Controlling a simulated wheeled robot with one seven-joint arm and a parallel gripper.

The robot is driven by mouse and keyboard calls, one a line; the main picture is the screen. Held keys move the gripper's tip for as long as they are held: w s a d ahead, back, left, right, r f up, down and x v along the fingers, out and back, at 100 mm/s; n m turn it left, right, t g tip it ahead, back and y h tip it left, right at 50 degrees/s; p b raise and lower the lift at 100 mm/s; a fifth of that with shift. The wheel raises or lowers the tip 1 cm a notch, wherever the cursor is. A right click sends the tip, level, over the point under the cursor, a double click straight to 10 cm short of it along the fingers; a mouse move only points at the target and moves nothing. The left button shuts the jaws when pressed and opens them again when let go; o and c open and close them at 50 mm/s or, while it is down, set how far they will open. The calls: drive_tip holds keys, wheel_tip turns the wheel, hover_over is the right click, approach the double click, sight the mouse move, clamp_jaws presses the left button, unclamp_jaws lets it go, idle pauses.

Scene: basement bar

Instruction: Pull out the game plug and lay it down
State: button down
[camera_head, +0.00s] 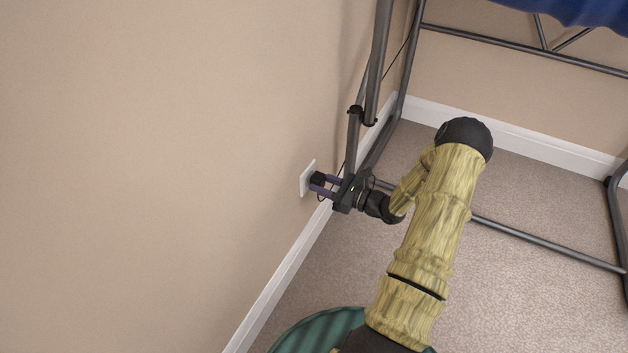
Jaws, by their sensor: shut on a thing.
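The black game plug (317,179) is at the white wall outlet plate (306,181), low on the beige wall. My gripper (321,184) reaches to it from the right, with its purple fingers on either side of the plug, shut on it. The plug looks to be against the plate; I cannot tell how deep it sits. A thin dark cord (337,172) shows near my gripper and runs up behind the metal frame. The plug's face toward the outlet is hidden.
A grey metal tube frame (545,246) with a blue part (575,8) on top stands at the right, its near leg close behind my gripper. White baseboard (277,279) runs along the wall. Carpet (510,285) lies bare beneath the frame.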

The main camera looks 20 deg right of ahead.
sight(323, 184)
drive_tip(key=shift+p+v, duration=1.05)
drive_tip(key=shift+v, duration=1.55)
